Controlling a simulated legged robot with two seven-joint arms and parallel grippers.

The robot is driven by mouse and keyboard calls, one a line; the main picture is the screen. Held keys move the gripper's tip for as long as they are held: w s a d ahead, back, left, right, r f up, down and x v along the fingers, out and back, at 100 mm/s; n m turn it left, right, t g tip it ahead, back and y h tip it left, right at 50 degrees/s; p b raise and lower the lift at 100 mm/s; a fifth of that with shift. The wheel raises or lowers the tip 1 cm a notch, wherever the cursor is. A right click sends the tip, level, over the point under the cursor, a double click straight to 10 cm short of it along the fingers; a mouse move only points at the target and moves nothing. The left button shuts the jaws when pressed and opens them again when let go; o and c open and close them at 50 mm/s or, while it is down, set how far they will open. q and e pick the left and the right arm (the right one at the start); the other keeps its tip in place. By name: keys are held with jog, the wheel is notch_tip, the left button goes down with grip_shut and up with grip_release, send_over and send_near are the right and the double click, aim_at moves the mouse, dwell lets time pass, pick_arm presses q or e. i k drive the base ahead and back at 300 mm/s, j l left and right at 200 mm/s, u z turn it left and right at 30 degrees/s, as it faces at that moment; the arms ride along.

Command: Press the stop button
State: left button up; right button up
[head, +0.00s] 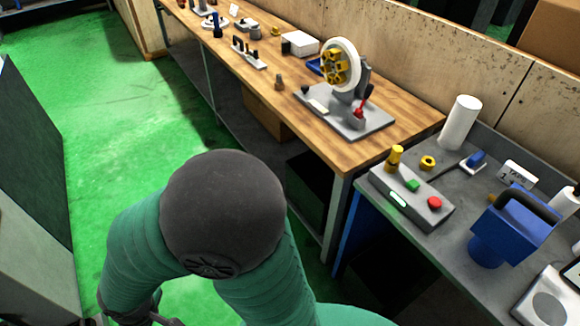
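A red button (434,202), seemingly the stop button, sits on the right part of a grey control box (415,206) on the grey bench at the right. A green button (412,184) and a tall yellow knob (394,158) are on the same box. A green arm of mine with a dark round joint fills the lower middle of the head view, apart from the box. A dark end part, perhaps my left gripper (145,314), is cut off at the bottom left edge; its fingers cannot be made out. My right gripper is not in view.
A wooden workbench (225,70) carries a white wheel device (340,68) and small fixtures. On the grey bench stand a white cylinder (461,122), a yellow ring (428,162) and a blue machine (508,232). The green floor (100,110) at left is clear. A dark panel (30,150) stands far left.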

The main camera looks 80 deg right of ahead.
aim_at(433, 202)
jog(key=z, duration=3.8)
